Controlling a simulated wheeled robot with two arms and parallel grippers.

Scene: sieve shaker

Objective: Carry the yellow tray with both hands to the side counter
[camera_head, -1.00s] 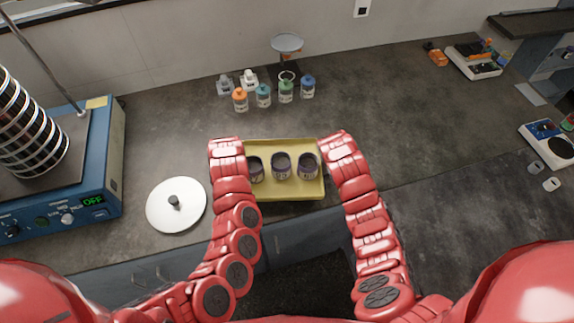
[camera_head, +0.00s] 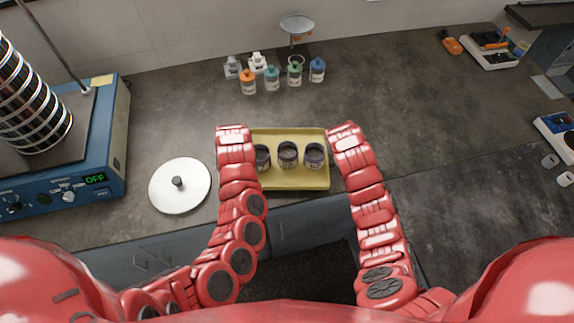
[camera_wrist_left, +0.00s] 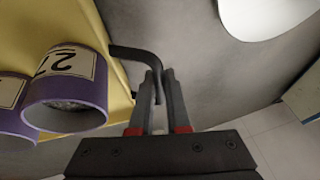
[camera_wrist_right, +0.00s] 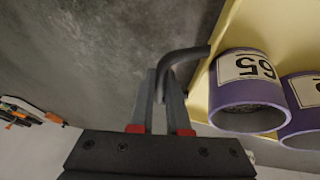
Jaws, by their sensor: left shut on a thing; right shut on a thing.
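The yellow tray (camera_head: 290,181) is near the front edge of the dark counter in the head view, with three dark purple-banded jars (camera_head: 288,155) standing in it. My arms reach to its left and right ends. My left gripper (camera_wrist_left: 158,88) is shut on the dark bent handle (camera_wrist_left: 140,52) at the tray's left end. My right gripper (camera_wrist_right: 163,88) is shut on the matching handle (camera_wrist_right: 184,56) at the right end. Both gripper tips are hidden by the arms in the head view. Whether the tray touches the counter I cannot tell.
A blue sieve shaker (camera_head: 95,200) and a round white lid (camera_head: 180,192) are at the left. Several small bottles (camera_head: 272,80) stand behind the tray. Bare counter (camera_head: 440,130) extends right, with scales (camera_head: 490,50) at far right.

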